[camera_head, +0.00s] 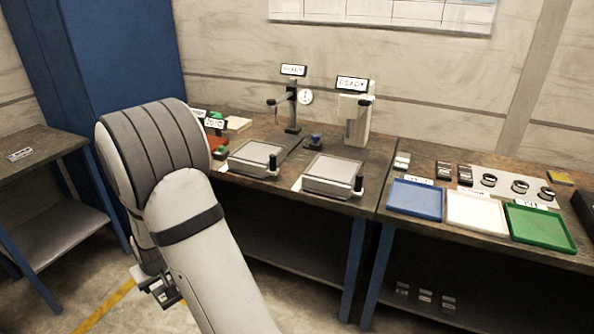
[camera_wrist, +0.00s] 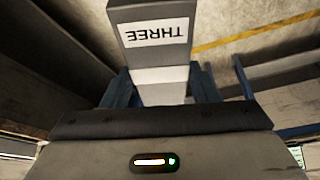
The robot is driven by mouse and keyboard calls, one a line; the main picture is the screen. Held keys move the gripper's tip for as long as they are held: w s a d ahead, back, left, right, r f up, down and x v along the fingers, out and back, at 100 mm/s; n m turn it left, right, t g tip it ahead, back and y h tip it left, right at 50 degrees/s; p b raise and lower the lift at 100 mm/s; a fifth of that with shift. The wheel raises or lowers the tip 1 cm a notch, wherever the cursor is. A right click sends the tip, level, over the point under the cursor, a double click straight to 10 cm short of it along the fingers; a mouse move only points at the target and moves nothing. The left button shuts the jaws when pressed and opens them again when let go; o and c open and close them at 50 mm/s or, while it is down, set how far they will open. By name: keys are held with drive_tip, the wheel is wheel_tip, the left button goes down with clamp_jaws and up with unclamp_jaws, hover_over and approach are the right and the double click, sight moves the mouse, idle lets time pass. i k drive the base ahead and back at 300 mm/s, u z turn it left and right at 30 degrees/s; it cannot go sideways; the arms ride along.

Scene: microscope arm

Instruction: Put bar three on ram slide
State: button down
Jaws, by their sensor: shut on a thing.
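My gripper (camera_wrist: 161,88) is shut on bar three (camera_wrist: 151,48), a grey bar with a white label reading THREE and a pale band by the fingers. In the head view my gripper (camera_head: 160,290) hangs low behind my arm, away from the bench; the bar is hard to make out there. Two flat grey plates with black knobs sit on the workbench, a left plate (camera_head: 256,157) and a right plate (camera_head: 333,174). Behind them stand a post with a dial (camera_head: 292,108) and a pale upright column unit (camera_head: 356,119). Their signs are too small to read, so I cannot tell which is the ram slide.
Blue (camera_head: 415,199), white (camera_head: 476,213) and green (camera_head: 540,228) trays lie on the right bench, with small dark blocks and rings behind. A side table (camera_head: 38,147) and blue cabinet (camera_head: 125,50) stand left. My arm hides part of the main bench's left end.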

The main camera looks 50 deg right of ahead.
sight(334, 168)
drive_tip(key=u, duration=0.75)
drive_tip(key=i, duration=0.15)
drive_tip(key=z, duration=2.5)
